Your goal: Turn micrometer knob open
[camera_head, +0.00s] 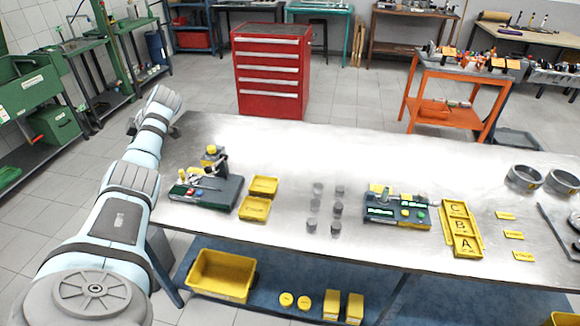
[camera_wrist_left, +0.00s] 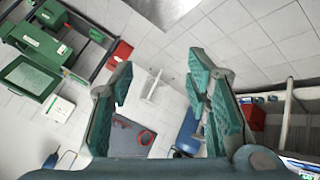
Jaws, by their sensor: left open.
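A dark green fixture (camera_head: 207,194) stands at the left end of the steel workbench (camera_head: 330,150). It has small red and blue parts on its top and a grey upright piece with a yellow cap. What looks like a micrometer (camera_head: 206,183) lies across it, but it is too small to make out its knob. My left gripper (camera_wrist_left: 160,65) is open and empty in the left wrist view, with green pads spread apart. In the head view my left wrist is beyond the bench's left end, apart from the fixture, and hides most of the gripper. My right gripper is out of view.
Yellow trays (camera_head: 263,187) sit right of the fixture, then several small grey cylinders (camera_head: 312,206). A second green fixture (camera_head: 396,208), a lettered yellow rack (camera_head: 461,230) and metal rings (camera_head: 523,178) are farther right. The bench's back strip is clear. A red cabinet (camera_head: 272,70) stands behind.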

